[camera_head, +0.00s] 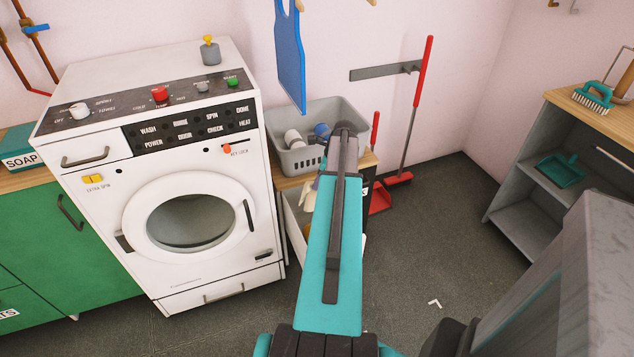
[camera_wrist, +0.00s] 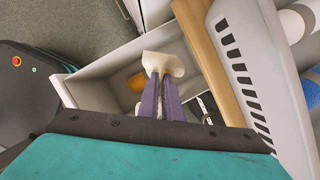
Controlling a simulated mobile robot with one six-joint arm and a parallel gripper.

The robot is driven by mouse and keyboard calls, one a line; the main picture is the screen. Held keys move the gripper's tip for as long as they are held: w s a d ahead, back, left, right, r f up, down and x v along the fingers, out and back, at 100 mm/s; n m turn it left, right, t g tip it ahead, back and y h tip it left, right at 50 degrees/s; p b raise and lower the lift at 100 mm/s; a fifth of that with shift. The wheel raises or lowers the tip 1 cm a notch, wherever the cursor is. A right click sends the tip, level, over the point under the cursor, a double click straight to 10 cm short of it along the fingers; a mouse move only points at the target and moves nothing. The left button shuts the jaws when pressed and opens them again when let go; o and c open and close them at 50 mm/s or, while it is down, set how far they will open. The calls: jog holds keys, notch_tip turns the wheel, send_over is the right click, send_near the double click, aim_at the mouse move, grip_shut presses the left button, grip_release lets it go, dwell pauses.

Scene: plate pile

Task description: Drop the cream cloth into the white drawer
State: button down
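The cream cloth (camera_wrist: 163,63) is bunched at the tips of my gripper (camera_wrist: 161,80), whose purple fingers are close together on it. In the wrist view the cloth is over the open white drawer (camera_wrist: 98,92), near its right side. The cloth (camera_head: 309,194) also shows in the head view, just left of my arm. The drawer (camera_head: 293,222) stands pulled out under the wooden counter, partly hidden by my arm. An orange item (camera_wrist: 136,82) lies inside the drawer. How far the cloth is above the drawer floor is hard to tell.
A grey basket (camera_head: 292,160) with rolled items sits on the wooden counter (camera_wrist: 215,70) beside the drawer. The white washing machine (camera_head: 180,190) stands to its left. A red dustpan (camera_head: 379,198) and broom are to the right. The floor in front is mostly clear.

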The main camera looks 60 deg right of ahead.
jog(key=shift+f+b, duration=1.6)
jog(key=shift+f, duration=0.55)
jog(key=c, duration=1.9)
grip_release()
jog(key=shift+o, duration=0.5)
jog(key=o, duration=1.2)
jog(key=shift+c, duration=0.2)
jog(key=shift+r, duration=0.1)
